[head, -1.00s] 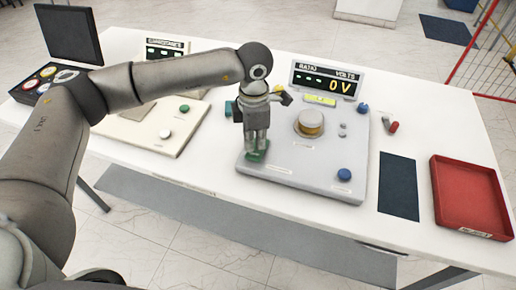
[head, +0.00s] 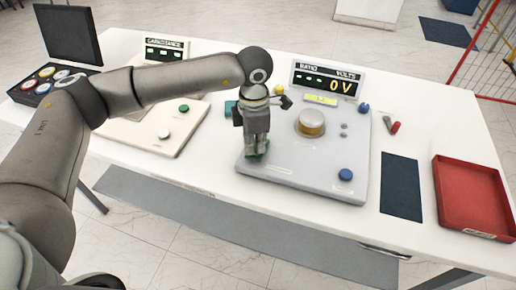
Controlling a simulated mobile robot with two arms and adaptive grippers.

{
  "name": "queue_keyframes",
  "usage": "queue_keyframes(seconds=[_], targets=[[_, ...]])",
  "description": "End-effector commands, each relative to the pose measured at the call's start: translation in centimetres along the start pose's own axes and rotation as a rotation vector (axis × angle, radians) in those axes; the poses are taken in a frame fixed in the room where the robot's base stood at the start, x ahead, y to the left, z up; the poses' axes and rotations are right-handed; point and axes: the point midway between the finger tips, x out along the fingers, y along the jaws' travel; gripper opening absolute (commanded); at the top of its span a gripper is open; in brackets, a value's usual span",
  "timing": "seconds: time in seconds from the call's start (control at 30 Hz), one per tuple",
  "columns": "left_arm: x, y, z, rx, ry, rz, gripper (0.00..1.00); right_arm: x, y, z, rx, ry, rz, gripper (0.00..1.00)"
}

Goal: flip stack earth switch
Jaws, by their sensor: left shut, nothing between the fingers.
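My left gripper (head: 256,152) points down at the left part of the grey ratio unit (head: 305,180), its fingers together. A green part (head: 250,157) shows at its fingertips, partly hidden by them; I cannot tell whether they touch it. The unit has a brass-topped knob (head: 311,123), blue knobs at its right corners and a display (head: 325,82) reading 0 V. I cannot make out which control is the stack earth switch. My right gripper is not in view.
A cream capacitance unit (head: 150,129) stands to the left, partly behind my left arm. A dark blue mat (head: 401,186), a red tray (head: 470,197) and a small red-tipped item (head: 395,127) lie to the right. A dark box with coloured sockets (head: 47,86) sits far left.

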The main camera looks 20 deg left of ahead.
Motion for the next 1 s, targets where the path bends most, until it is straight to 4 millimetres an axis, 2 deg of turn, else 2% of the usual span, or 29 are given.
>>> queue_keyframes(seconds=[0.73, 1.0], targets=[[1.2, 0.0, 0.0, 0.0, 0.0, 0.0, 0.0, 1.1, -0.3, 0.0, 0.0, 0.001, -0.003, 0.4], [0.4, 0.0, 0.0, 0.0, 0.0, 0.0, 0.0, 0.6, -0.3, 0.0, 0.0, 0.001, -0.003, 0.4]])
